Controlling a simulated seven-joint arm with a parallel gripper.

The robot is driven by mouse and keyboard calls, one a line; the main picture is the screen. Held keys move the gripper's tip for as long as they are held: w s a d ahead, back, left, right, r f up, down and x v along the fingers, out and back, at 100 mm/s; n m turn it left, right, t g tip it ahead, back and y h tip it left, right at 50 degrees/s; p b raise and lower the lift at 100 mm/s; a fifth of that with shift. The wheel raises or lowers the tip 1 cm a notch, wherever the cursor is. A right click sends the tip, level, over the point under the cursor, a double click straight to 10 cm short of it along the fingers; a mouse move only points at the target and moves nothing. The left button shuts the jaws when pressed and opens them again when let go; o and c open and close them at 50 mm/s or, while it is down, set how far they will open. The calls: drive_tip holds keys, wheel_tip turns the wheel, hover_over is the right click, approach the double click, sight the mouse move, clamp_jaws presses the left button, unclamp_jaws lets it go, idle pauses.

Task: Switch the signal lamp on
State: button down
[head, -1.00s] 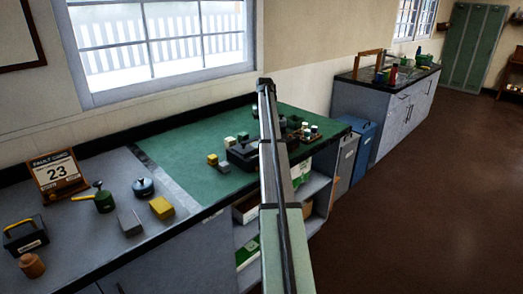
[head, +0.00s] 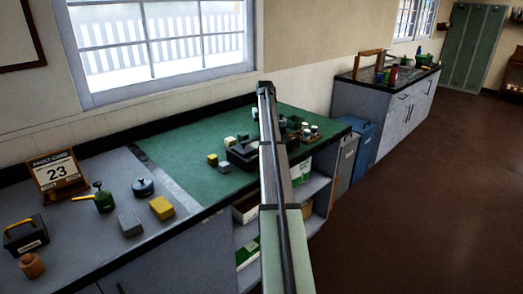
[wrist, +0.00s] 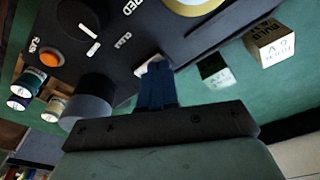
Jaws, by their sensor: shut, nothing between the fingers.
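In the wrist view my gripper (wrist: 157,75) is shut and empty. Its dark blue fingertips are at a small white piece (wrist: 147,66) on a black panel (wrist: 130,45) and partly cover it; I cannot tell if they touch it. The panel also carries a round black knob (wrist: 80,18) with a white pointer mark, an orange button (wrist: 47,58), and a cream disc with a yellow rim (wrist: 195,4), cut by the top edge. In the head view a dark box (head: 241,155) sits on the green worktop, partly behind my arm. My gripper is hidden there. I cannot tell which part is the signal lamp.
A black cylinder (wrist: 88,97) stands left of the fingers in the wrist view. Small jars (wrist: 28,82) lie beyond it, and a labelled block (wrist: 270,42) is at right. The green worktop (head: 185,150) is clear further left.

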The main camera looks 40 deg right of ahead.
drive_tip(key=shift+r, duration=0.1)
wheel_tip(320, 180, up, 7)
idle(1.1)
idle(0.4)
